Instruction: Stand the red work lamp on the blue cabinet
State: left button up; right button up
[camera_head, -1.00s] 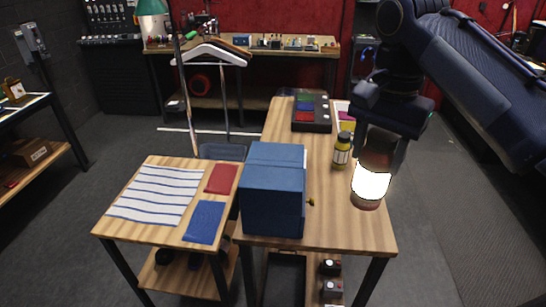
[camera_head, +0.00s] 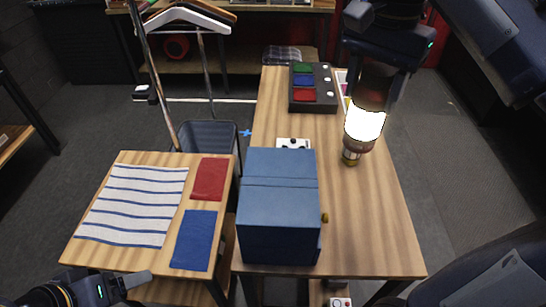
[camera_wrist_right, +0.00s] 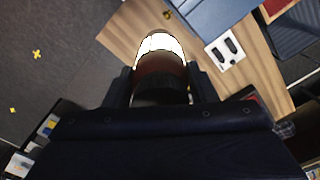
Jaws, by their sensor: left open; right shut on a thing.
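The red work lamp (camera_head: 366,120) has a dark red body and a glowing white band. My right gripper (camera_head: 375,85) is shut on its upper part and holds it above the right side of the table; the lamp also shows in the right wrist view (camera_wrist_right: 160,62) between the fingers (camera_wrist_right: 160,85). The blue cabinet (camera_head: 280,210) stands on the table's near left part, left of and nearer than the lamp. Its top (camera_head: 280,165) is bare. My left gripper (camera_head: 120,288) is open at the lower left, partly cut off, near the side table's front edge.
A black button panel (camera_head: 313,88) lies at the back, and a white box (camera_head: 293,143) behind the cabinet. The left table (camera_head: 135,258) holds a striped cloth (camera_head: 130,205), red (camera_head: 209,180) and blue (camera_head: 194,240) pads.

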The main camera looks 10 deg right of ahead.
jog(key=shift+w+a+f, duration=0.15)
jog(key=shift+a+f, duration=0.05)
jog(key=shift+a, duration=0.1)
jog(key=w+a+f, duration=0.2)
jog(key=a+f, duration=0.4)
jog(key=w+a+f, duration=0.2)
jog(key=a+f, duration=0.4)
jog(key=shift+w+a+f, duration=0.2)
jog(key=shift+w+a, duration=0.05)
jog(key=shift+a, duration=0.05)
jog(key=shift+f, duration=0.2)
jog(key=o, duration=1.4)
jog(key=shift+r, duration=0.1)
